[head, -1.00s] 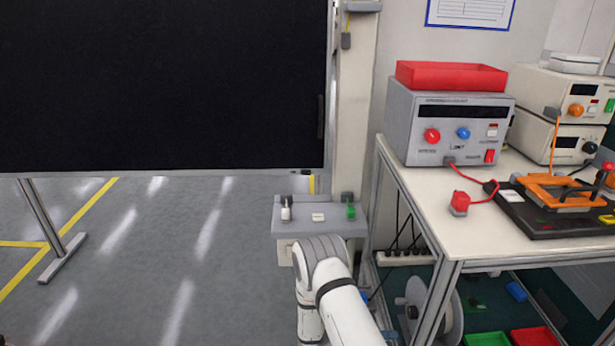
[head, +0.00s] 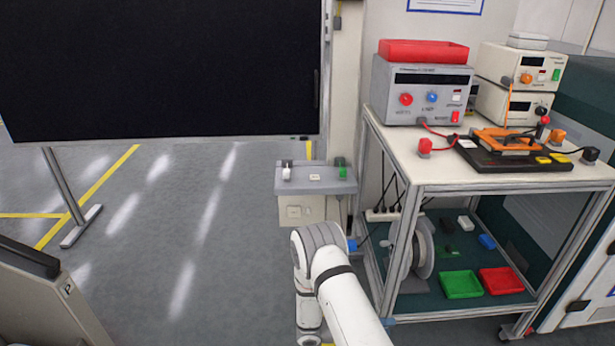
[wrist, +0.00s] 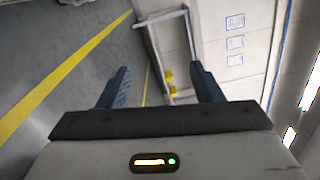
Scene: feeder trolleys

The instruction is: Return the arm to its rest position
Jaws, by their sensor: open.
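My arm (head: 340,295) shows in the head view at the bottom centre, white with dark bands and folded at a rounded joint. Its end is out of that view. In the wrist view my gripper (wrist: 160,88) has its two blue-grey fingers spread wide apart. Nothing is between the fingers. Beyond them are grey floor with a yellow line and a pale wall.
A trolley (head: 400,180) on the right carries instruments, with a green tray (head: 461,284) and a red tray (head: 501,281) below. A grey box (head: 315,182) stands beyond the arm. A black screen (head: 160,70) is at left. Floor between is clear.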

